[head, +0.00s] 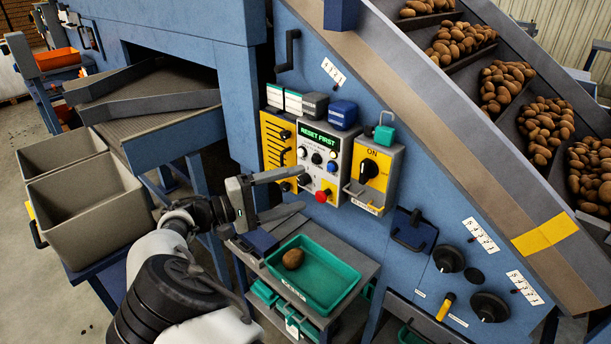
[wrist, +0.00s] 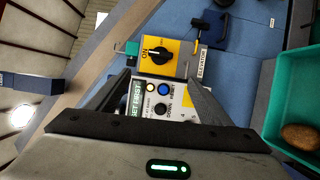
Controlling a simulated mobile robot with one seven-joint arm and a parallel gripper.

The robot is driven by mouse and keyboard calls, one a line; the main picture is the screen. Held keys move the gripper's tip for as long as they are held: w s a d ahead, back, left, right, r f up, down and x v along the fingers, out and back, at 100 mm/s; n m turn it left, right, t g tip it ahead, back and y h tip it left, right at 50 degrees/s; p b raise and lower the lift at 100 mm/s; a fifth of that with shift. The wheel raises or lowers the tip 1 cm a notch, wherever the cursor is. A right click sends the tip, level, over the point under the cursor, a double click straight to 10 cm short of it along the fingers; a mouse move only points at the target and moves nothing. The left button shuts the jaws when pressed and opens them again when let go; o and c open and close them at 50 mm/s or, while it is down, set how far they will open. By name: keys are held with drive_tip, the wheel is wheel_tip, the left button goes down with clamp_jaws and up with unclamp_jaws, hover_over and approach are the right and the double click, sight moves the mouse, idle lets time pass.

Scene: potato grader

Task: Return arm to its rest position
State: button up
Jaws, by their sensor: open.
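My gripper (head: 303,189) is open and empty in front of the machine's control panel (head: 345,155). In the wrist view my gripper (wrist: 160,82) has its two dark fingers spread, with part of the panel (wrist: 145,97) showing between them. My arm (head: 165,285) reaches up from the bottom left of the head view, bent at the wrist. I cannot tell how far the fingertips are from the panel face.
The panel's display (head: 319,137) reads "RESET FIRST". A yellow rotary switch (head: 377,165) stands to its right. Below is a green tray (head: 335,280) with one potato (head: 293,259). Grey bins (head: 80,200) stand at left. Potatoes (head: 500,85) fill the sloping conveyor.

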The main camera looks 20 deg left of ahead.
drive_tip(key=shift+d, duration=0.1)
drive_tip(key=w+d+r+m+g+y, duration=0.1)
drive_tip(key=w+d+r+m+g, duration=0.15)
drive_tip(key=d+g, duration=0.75)
drive_tip(key=s+d+r+m+g+y, duration=0.1)
drive_tip(key=s+d+m+y, duration=0.15)
drive_tip(key=d, duration=0.75)
drive_tip(key=s+d+r+m+y, duration=0.1)
drive_tip(key=s+d+r+y, duration=0.2)
drive_tip(key=d, duration=0.6)
drive_tip(key=s+d+r+m+t+y, duration=0.1)
drive_tip(key=s+d+r+t+y, duration=0.2)
drive_tip(key=s, duration=0.8)
drive_tip(key=s+d+r+m+t+y, duration=0.2)
drive_tip(key=s+d+y, duration=0.2)
drive_tip(key=s, duration=0.6)
wheel_tip(320, 180, up, 13)
drive_tip(key=p, duration=1.2)
drive_tip(key=shift+f, duration=0.15)
